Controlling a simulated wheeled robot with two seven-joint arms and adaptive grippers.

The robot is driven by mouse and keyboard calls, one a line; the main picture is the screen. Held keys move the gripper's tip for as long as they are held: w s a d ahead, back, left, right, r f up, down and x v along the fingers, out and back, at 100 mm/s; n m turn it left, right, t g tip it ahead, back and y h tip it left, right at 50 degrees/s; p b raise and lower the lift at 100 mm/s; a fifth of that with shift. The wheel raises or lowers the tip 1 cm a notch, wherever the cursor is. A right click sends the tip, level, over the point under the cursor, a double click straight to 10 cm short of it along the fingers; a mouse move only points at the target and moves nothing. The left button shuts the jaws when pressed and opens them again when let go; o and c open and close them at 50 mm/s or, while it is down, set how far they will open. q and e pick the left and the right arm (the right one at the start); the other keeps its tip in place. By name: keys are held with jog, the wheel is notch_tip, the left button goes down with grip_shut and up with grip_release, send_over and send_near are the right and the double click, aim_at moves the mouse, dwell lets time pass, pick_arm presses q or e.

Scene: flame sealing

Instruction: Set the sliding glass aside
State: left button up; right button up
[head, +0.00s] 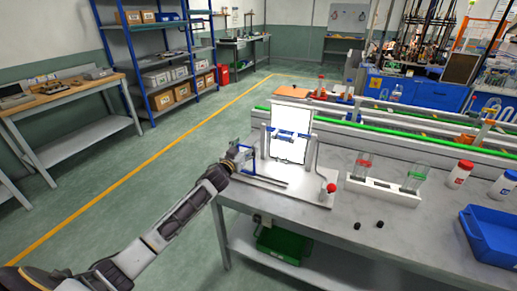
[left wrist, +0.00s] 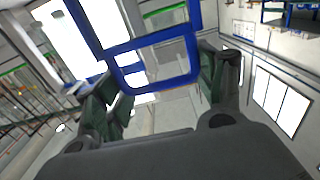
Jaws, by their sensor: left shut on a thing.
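The sliding glass, a clear pane in a blue frame (left wrist: 190,48), stands between the fingers of my left gripper (left wrist: 160,88) in the left wrist view. In the head view my left gripper (head: 236,164) is at the left end of the fixture on the table and is shut on the frame, which shows there as a small blue outline (head: 247,152). The fixture has a bright white panel (head: 294,123), blue clamps (head: 288,135) and a pale base (head: 300,188). The exact finger contact is hard to make out. My right gripper is not in view.
A white holder (head: 383,190) with two glass vessels stands right of the fixture. The grey tabletop (head: 310,222) has free room in front.

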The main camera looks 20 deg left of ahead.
pick_arm(q)
jog(key=a, duration=0.2)
jog(key=shift+a+r, duration=0.1)
jog(key=shift+a, duration=0.2)
jog(key=shift+a+p, duration=0.3)
jog(key=shift+a, duration=0.1)
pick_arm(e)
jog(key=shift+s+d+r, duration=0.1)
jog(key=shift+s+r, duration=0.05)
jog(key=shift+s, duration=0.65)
pick_arm(q)
jog(key=o, duration=1.2)
jog(key=shift+c, duration=0.2)
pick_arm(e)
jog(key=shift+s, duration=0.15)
pick_arm(q)
jog(key=shift+s, duration=0.15)
